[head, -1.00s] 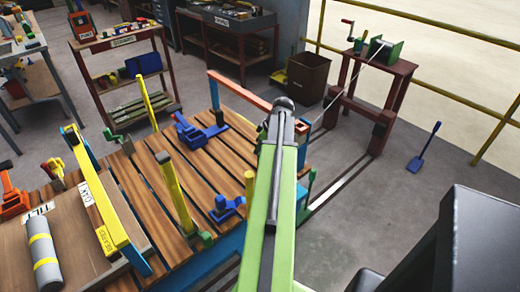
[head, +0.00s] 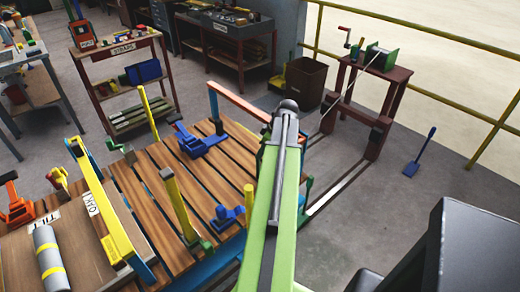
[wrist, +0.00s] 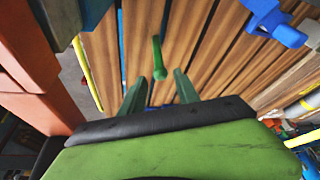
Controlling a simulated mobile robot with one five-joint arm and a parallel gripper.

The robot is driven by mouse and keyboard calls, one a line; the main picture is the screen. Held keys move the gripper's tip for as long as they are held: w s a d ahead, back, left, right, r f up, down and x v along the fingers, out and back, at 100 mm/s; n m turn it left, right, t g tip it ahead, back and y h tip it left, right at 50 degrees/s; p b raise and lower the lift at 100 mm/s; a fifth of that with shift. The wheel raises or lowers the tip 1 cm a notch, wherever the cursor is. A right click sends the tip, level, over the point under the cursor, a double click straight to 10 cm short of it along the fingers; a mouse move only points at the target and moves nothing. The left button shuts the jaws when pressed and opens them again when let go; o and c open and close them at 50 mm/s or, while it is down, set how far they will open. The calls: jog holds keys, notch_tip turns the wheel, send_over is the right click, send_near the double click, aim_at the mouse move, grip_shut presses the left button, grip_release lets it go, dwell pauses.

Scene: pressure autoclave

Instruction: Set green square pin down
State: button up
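A green pin (wrist: 158,58) with a rounded end shows in the wrist view, over or on the wooden slats. It lies in line with the gap between my fingertips. My gripper (wrist: 160,82) has its two dark green fingers spread, with visible space between each finger and the pin. Neither finger appears to touch it. Whether the pin rests on a slat or stands in the gap between slats, I cannot tell. In the head view my green arm hides the gripper and the pin.
The slatted table (head: 150,178) carries a blue clamp (head: 200,140), a smaller blue piece (head: 228,215) and a yellow post (head: 178,203). A yellow beam (head: 98,205) and grey cylinder (head: 50,258) are at left. Open floor (head: 400,215) lies to the right.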

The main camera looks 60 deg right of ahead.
jog(key=p+v, duration=0.4)
jog(key=v, duration=0.2)
jog(key=shift+r, duration=0.1)
